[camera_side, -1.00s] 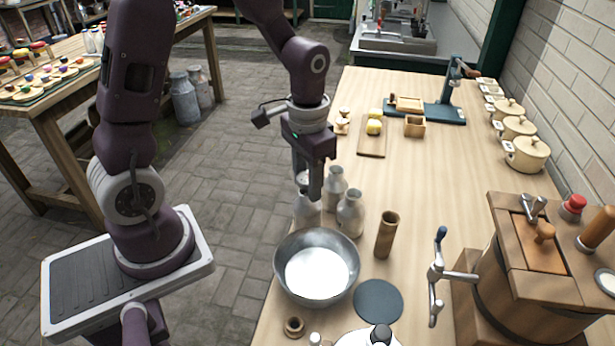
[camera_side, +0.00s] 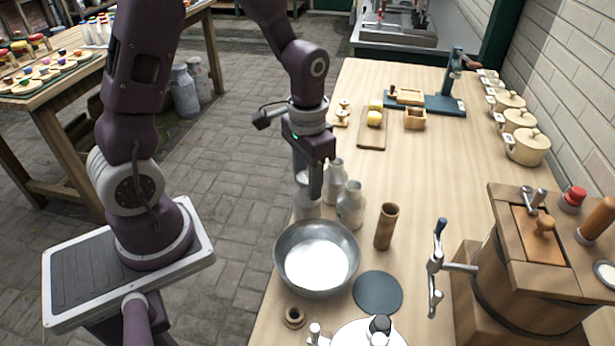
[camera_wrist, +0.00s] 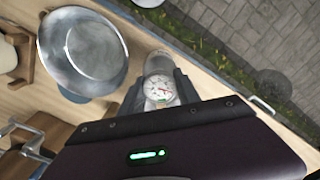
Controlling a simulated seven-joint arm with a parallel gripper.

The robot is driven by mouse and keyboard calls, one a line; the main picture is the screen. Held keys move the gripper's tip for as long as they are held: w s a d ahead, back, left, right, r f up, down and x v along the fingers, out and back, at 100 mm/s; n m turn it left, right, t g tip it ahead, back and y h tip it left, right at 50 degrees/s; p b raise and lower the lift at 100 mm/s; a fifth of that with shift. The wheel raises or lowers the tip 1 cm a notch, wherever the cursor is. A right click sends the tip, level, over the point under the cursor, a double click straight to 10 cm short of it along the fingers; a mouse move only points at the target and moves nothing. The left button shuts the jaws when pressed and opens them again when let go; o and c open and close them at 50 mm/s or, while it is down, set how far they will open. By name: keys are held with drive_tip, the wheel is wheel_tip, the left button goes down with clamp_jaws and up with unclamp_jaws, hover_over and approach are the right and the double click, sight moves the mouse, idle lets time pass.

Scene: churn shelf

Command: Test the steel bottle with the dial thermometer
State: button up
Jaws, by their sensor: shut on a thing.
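My gripper (camera_side: 316,192) points down at the left edge of the table and is shut on the dial thermometer. In the wrist view, the thermometer (camera_wrist: 159,88) shows its round white dial between my fingers (camera_wrist: 160,92). Its stem is hidden. A grey metal bottle (camera_side: 306,208) stands just under and behind my fingers, partly covered by them; a grey bottle top (camera_wrist: 159,62) shows beside the dial in the wrist view. I cannot tell whether the stem is inside it. Two more similar bottles, one behind (camera_side: 336,178) and one to the right (camera_side: 350,207), stand close by.
A metal bowl with white contents (camera_side: 284,268) is in front of the bottles. A wooden cup (camera_side: 386,226), dark round mat (camera_side: 378,293) and wooden ring (camera_side: 295,317) are near. The wooden churn (camera_side: 515,285) with a crank is right.

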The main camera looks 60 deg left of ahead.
drive_tip(key=o, duration=1.1)
drive_tip(key=c, duration=0.3)
drive_tip(key=shift+r, duration=0.1)
drive_tip(key=shift+r, duration=2.5)
